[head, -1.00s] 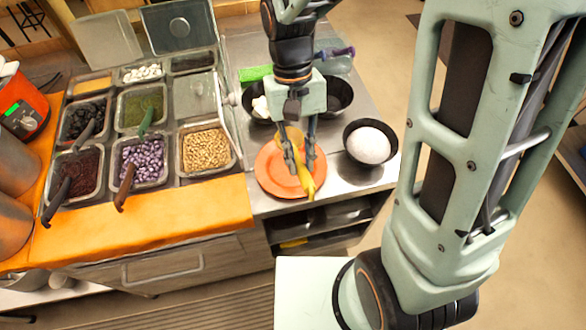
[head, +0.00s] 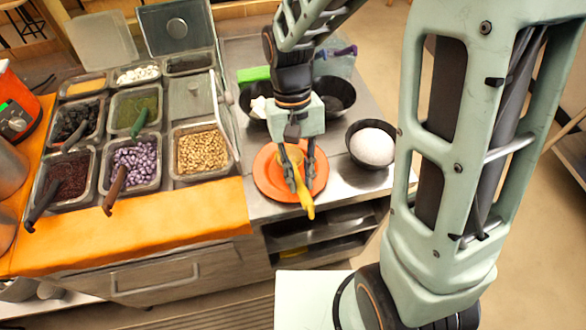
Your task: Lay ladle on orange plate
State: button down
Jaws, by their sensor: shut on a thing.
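The orange plate (head: 265,172) lies on the steel counter, right of the topping bins. A yellow ladle (head: 305,199) is over the plate, its handle pointing toward the front edge and its bowl end partly hidden by my fingers. My gripper (head: 301,186) points down over the plate and is shut on the ladle. I cannot tell whether the ladle touches the plate.
A dark bowl with a white mound (head: 372,146) stands right of the plate. Another dark bowl (head: 335,95) and a green object (head: 253,75) are behind. Topping bins with utensils, such as the bean bin (head: 202,152), fill the left. Open shelves (head: 330,222) lie below the counter.

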jog(key=c, duration=1.7)
grip_release()
jog(key=shift+c, duration=0.2)
jog(key=shift+r, duration=0.1)
jog(key=v, duration=1.2)
